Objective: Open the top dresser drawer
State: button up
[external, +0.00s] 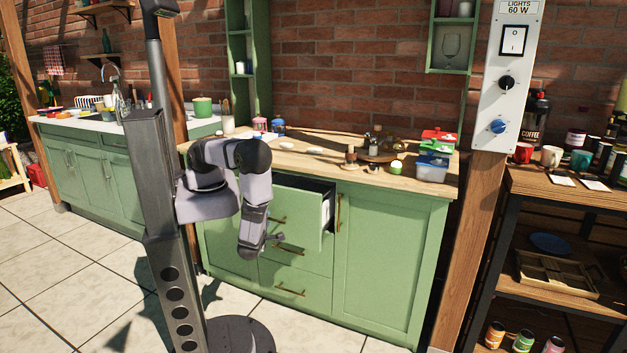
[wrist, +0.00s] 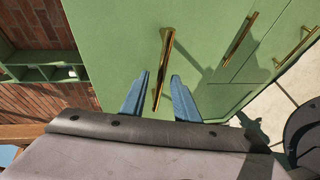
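The green dresser (external: 390,265) has its top drawer (external: 300,215) pulled out, with its dark inside and side wall showing in the external view. The top drawer's front fills much of the wrist view, with its brass bar handle (wrist: 164,65) near the middle. My gripper (external: 274,240) is in front of the drawers. In the wrist view the two blue fingers of my gripper (wrist: 160,92) are spread apart, one on each side of the handle's lower end. A gap shows between each finger and the handle. How deep the fingers reach around it is hard to tell.
Below are the middle drawer handle (external: 288,249) and bottom drawer handle (external: 290,291), both closed. A door with a vertical handle (external: 338,212) is to the right. The wooden countertop (external: 300,165) holds jars and stacked containers. The tiled floor (external: 110,280) in front is mostly clear.

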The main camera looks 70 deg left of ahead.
jog(key=v, duration=0.7)
jog(key=shift+b, duration=0.35)
jog(key=shift+s+d, duration=0.1)
